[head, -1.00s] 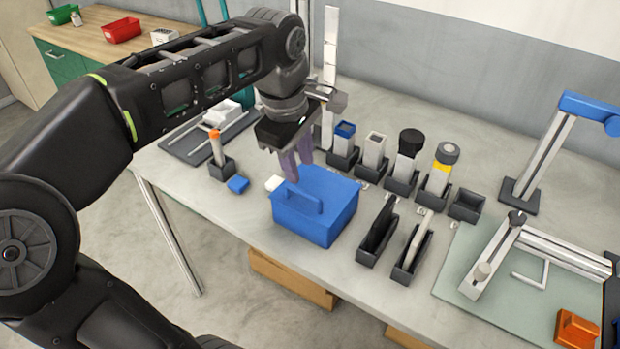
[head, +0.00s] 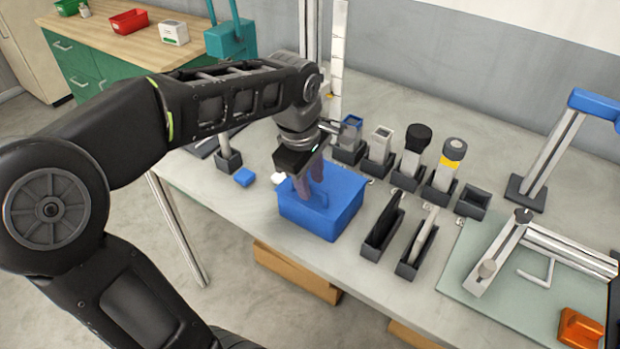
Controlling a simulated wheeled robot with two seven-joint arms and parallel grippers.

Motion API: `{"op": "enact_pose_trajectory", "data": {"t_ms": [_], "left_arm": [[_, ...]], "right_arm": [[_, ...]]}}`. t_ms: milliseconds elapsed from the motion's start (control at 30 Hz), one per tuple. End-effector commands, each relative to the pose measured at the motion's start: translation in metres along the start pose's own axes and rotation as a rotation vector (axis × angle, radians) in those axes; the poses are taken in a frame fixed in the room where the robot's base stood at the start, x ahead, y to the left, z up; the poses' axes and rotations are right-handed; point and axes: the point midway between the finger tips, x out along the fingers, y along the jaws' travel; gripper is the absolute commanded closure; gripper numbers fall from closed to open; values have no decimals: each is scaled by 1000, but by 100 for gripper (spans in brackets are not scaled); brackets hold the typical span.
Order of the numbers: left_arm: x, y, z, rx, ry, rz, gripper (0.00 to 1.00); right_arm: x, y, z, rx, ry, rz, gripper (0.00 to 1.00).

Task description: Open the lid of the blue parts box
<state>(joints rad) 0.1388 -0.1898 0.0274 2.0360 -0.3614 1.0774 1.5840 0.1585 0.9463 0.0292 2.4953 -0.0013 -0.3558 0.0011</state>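The lid's raised handle is largely hidden behind my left gripper. My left gripper (head: 312,187) points down over the box, with its purple-grey fingers at the lid's handle. The fingers appear on either side of the handle, but I cannot tell whether they press on it. My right gripper is not in view.
Several upright holders with tools, one with a yellow band (head: 447,166), stand behind and right of the box. Two dark slotted stands (head: 383,235) are close on its right. A small blue block (head: 244,177) lies to the left. A green mat (head: 460,262) lies further right.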

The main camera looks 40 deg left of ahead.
Motion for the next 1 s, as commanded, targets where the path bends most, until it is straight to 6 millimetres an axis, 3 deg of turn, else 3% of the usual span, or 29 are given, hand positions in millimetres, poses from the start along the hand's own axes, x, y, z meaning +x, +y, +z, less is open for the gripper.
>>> {"op": "enact_pose_trajectory", "data": {"t_ms": [133, 500, 1000], "left_arm": [[0, 0, 0, 0, 0, 0, 69], [-1, 0, 0, 0, 0, 0, 99], [-1, 0, 0, 0, 0, 0, 100]], "right_arm": [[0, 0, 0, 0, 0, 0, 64], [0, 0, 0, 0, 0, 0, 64], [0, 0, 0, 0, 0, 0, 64]]}}
